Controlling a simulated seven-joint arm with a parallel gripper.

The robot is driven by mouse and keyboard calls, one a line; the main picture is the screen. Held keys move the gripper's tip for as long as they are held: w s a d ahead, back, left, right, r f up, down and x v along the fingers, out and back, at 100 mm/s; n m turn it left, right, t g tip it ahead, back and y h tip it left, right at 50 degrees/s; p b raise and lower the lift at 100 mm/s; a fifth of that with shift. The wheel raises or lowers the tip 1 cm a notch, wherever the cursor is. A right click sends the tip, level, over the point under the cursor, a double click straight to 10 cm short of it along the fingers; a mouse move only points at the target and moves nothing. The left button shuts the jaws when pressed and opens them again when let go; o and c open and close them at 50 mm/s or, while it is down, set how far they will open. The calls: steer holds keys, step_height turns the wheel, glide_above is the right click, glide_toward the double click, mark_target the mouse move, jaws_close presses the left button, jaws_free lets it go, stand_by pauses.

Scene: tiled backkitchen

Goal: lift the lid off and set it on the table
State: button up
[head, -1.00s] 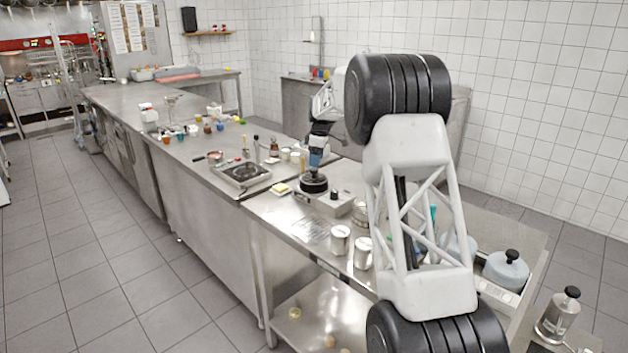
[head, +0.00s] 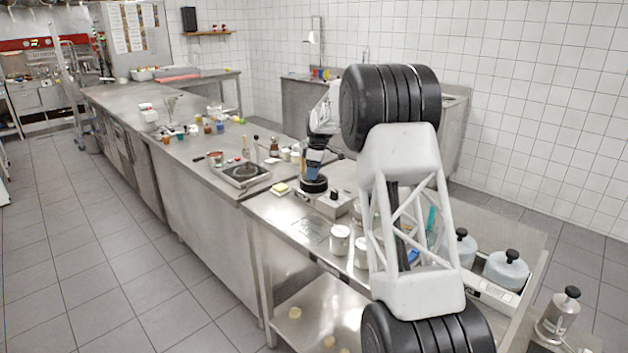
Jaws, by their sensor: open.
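A dark round lidded-looking thing (head: 313,185) sits on a grey box-shaped unit with a front knob (head: 333,202), on the steel table (head: 285,215). My gripper (head: 314,175) is open and points down right over the dark round thing. Its fingertips are small and dark against it, so I cannot tell whether they touch it or straddle a knob. Two grey-blue pots with black-knobbed lids, one nearer (head: 507,270) and one farther (head: 466,247), stand at the right end of the table, away from my gripper.
White canisters (head: 340,240) stand near the front edge, one partly behind my arm. A small hotplate (head: 244,173) and jars crowd the adjoining counter. The table's front left has bare steel.

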steer(key=c, duration=1.1)
steer(key=shift+r, duration=0.15)
steer(key=shift+r, duration=1.7)
steer(key=s+d+r, duration=0.1)
steer(key=s+d, duration=0.1)
steer(key=s, duration=1.3)
steer(key=shift+s+d+r, duration=0.2)
steer(key=shift+s+d, duration=0.15)
